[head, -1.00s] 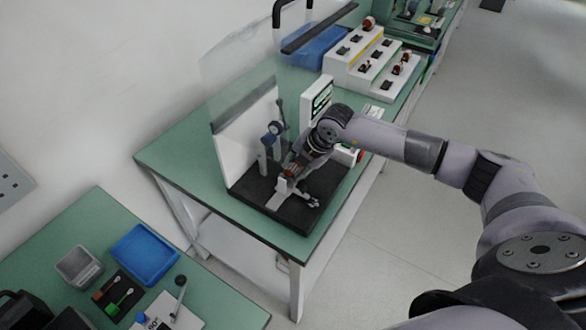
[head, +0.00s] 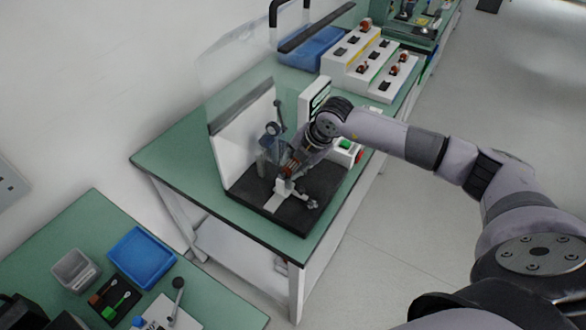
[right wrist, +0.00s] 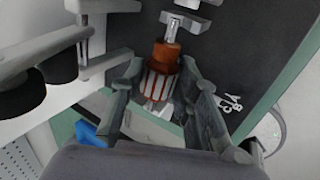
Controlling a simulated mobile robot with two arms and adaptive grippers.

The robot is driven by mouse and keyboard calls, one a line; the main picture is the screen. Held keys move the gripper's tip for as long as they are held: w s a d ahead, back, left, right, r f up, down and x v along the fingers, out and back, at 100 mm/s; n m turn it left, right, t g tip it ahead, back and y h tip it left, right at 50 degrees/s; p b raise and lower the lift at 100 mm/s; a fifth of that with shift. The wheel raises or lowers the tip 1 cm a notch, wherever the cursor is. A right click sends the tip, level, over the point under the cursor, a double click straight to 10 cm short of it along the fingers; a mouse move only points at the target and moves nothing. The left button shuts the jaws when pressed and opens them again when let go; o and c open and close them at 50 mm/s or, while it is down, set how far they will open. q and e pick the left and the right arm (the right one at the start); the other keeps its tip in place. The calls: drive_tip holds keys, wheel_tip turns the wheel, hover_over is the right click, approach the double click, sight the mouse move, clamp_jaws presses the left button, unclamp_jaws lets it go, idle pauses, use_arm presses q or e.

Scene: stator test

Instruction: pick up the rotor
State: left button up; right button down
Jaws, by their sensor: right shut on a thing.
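The rotor (right wrist: 160,72) has a reddish-orange winding end, a ribbed red-and-silver core and a metal shaft. My right gripper (right wrist: 161,82) is shut on the rotor's core, with one finger on each side. In the head view my right gripper (head: 290,168) is low over the black base of the test fixture (head: 312,208), and only a small reddish bit of the rotor shows. The shaft's far end points to a grey metal support (right wrist: 186,20); I cannot tell if they touch. My left gripper is not in view.
A clear guard and white back panel (head: 250,145) stand left of the gripper. A lever-arm clamp (head: 277,118) and a box with a green button (head: 345,144) are close by. A white stepped rack (head: 345,75) is behind. The green table's (head: 170,150) left part is clear.

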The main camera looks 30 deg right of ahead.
drive_tip(key=shift+b+v, duration=0.5)
drive_tip(key=shift+v, duration=0.45)
drive_tip(key=s+d+b, duration=0.2)
drive_tip(key=s+d, duration=0.2)
drive_tip(key=s, duration=0.3)
drive_tip(key=s+d+b, duration=0.3)
drive_tip(key=s+d, duration=0.1)
drive_tip(key=s, duration=0.3)
drive_tip(key=shift+s+d, duration=0.4)
drive_tip(key=shift+r, duration=0.15)
drive_tip(key=shift+r+p, duration=1)
drive_tip(key=shift+r, duration=1.5)
